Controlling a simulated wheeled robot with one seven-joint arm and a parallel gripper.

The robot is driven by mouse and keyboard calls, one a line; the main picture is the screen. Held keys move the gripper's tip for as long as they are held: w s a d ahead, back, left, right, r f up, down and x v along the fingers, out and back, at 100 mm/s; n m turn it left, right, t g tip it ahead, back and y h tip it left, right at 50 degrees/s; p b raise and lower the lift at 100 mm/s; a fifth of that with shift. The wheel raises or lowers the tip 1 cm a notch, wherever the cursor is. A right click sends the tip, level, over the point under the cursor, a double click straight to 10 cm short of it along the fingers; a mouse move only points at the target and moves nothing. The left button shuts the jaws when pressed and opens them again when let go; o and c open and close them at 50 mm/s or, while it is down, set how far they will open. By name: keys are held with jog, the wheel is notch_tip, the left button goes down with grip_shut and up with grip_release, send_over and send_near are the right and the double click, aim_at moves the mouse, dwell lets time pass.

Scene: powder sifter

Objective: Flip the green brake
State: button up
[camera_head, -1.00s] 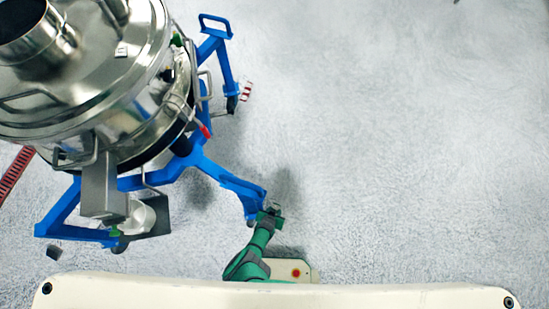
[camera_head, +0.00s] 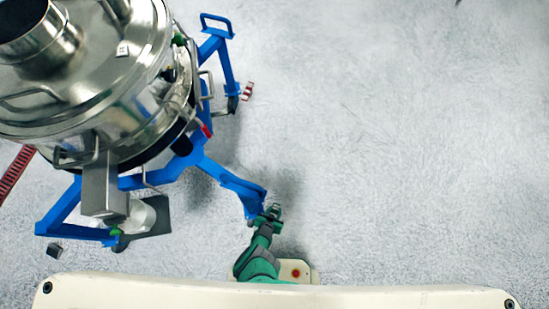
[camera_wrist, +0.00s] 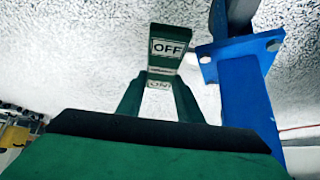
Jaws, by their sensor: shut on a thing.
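The green brake (camera_wrist: 166,62) is a flat pedal with an OFF label on its upper part and an ON label lower down. In the wrist view it stands between the two green fingers of my gripper (camera_wrist: 158,100), which is shut on it. In the head view my gripper (camera_head: 268,216) is at the end of the blue leg, where the brake is too small to make out apart from the green hand.
The blue frame (camera_head: 226,178) carries the steel sifter (camera_head: 110,85) at upper left. A blue post and bracket (camera_wrist: 242,50) stand close to the right of my gripper in the wrist view. A red-and-white pedal (camera_head: 247,91) is on another leg. The floor to the right is clear.

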jog(key=o, duration=1.1)
jog(key=shift+s+a, duration=0.15)
jog(key=shift+a, duration=0.05)
jog(key=shift+d, duration=0.1)
jog(key=shift+w+f+g, duration=0.1)
jog(key=shift+w+g, duration=0.2)
jog(key=shift+w, duration=0.1)
jog(key=shift+d+f+g+y, duration=0.15)
jog(key=shift+g+y, duration=0.15)
jog(key=shift+g, duration=0.3)
jog(key=shift+g, duration=0.5)
jog(key=shift+r, duration=0.35)
